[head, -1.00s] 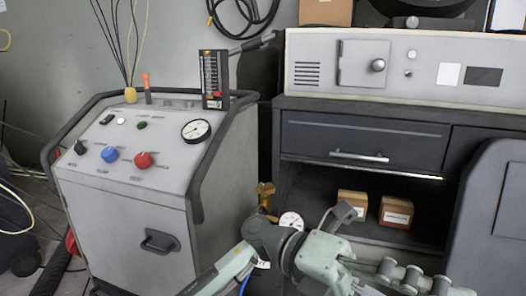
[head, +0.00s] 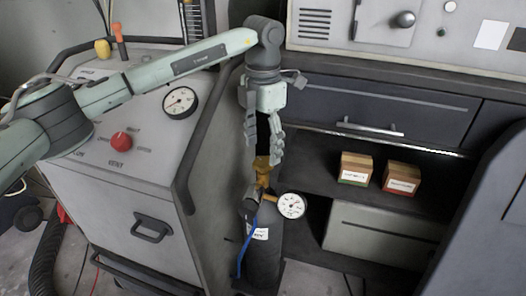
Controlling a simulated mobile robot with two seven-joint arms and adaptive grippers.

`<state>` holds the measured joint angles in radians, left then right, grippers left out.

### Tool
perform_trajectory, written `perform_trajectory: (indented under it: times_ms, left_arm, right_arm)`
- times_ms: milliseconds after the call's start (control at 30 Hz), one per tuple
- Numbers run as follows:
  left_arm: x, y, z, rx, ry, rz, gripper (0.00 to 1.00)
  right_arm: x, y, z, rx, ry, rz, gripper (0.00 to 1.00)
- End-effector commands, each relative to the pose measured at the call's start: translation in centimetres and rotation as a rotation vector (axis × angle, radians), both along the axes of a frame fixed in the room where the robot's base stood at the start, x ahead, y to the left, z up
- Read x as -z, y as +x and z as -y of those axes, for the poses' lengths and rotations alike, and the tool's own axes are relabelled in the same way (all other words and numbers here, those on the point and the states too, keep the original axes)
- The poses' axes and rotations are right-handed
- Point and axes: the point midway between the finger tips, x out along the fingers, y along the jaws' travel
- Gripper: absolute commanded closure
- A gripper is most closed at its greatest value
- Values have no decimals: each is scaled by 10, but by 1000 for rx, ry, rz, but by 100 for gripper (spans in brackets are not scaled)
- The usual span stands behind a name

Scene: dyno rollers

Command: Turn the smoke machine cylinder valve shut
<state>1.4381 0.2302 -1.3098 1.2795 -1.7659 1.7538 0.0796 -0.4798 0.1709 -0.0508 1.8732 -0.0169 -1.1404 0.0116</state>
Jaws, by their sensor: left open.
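The smoke machine cylinder (head: 264,258) is dark grey and stands upright on a low base between the machine cart and the cabinet. Its brass valve (head: 263,170) is on top, with a white round gauge (head: 291,205) at its right and a blue hose (head: 240,250) down its left. My left gripper (head: 264,156) points down directly over the valve, open, with its fingers spread above the brass top. I cannot tell whether the fingertips touch it. My right gripper is not in view.
The grey machine cart (head: 120,215) with a red knob (head: 121,142) and pressure gauge (head: 180,102) stands close on the left, its dark rail near my arm. The cabinet drawer (head: 375,115) is behind, above a shelf with two small boxes (head: 356,168) (head: 401,178).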

Motion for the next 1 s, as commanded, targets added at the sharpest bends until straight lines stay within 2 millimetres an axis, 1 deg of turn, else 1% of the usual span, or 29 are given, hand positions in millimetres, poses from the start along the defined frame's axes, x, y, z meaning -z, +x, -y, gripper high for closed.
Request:
perform_trajectory:
  times_ms: [33,100,200,333,533,567,933,1000]
  left_arm:
    - [8,-1,0,1,0,-4,35]
    - [17,-1,0,0,0,-2,35]
    - [25,0,0,0,-2,-1,35]
    - [30,0,0,1,-2,-1,35]
    - [30,0,0,1,-2,-1,35]
    - [30,0,0,1,-2,-1,38]
    - [30,0,1,1,-3,0,84]
    - [30,0,1,2,-3,0,85]
  right_arm:
    - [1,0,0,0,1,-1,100]
    - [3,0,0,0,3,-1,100]
    - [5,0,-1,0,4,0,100]
    - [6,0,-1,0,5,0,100]
    - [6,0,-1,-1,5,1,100]
    - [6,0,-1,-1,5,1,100]
    - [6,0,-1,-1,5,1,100]
    - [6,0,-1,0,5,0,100]
